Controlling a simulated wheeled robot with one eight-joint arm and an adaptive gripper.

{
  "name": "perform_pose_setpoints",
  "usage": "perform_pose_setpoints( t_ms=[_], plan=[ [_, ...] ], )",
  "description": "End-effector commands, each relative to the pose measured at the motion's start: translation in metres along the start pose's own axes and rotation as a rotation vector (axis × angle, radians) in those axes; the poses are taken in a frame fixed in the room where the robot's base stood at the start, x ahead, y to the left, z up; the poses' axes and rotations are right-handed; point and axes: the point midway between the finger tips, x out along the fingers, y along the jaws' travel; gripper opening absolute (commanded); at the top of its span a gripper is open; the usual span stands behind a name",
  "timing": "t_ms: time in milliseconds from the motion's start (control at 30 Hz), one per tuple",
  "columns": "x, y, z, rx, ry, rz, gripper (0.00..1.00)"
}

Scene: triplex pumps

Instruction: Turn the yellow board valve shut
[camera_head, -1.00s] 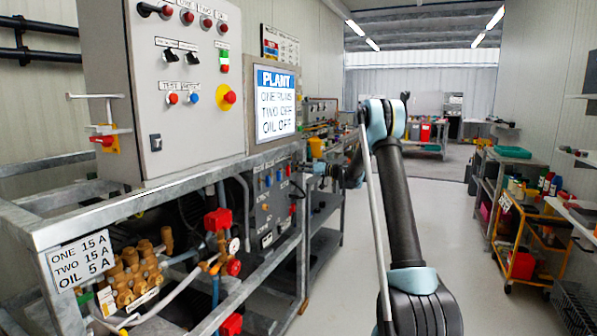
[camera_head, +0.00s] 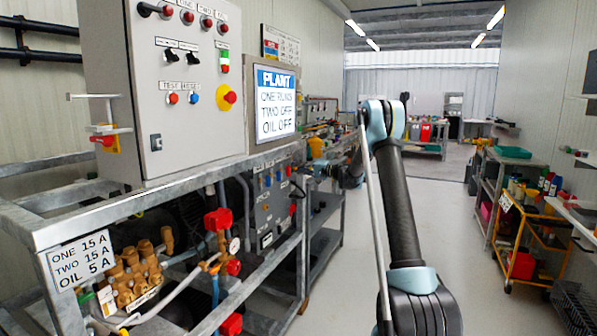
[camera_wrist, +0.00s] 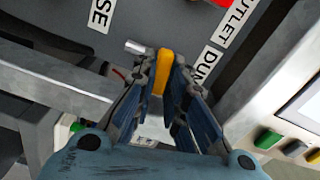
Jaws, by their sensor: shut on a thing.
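The yellow valve handle (camera_wrist: 162,72) shows in the wrist view on a dark grey board (camera_wrist: 165,22), with a short metal stub beside it. My gripper (camera_wrist: 162,88) has its two fingers closed around the yellow handle, one on each side. In the head view the grey board (camera_head: 273,210) stands under the plant sign, and my arm reaches across to its right edge. The gripper and yellow handle cannot be made out clearly there.
Labels reading "DUMP" in part and "OUTLET" (camera_wrist: 234,22) sit beside the handle. A metal frame rail (camera_wrist: 55,78) runs close on the left of the wrist view. In the head view the aisle floor (camera_head: 340,270) is clear.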

Motion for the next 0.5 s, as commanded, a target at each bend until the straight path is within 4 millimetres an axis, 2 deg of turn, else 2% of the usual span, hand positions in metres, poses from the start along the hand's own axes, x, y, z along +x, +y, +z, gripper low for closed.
perform_pose_setpoints(
  t_ms=[200,500],
  plan=[
    [-0.0032,0.0029,-0.0038,0.122,0.009,0.004,0.0],
    [-0.0035,0.0036,-0.0033,0.203,0.008,0.004,0.0]
  ],
)
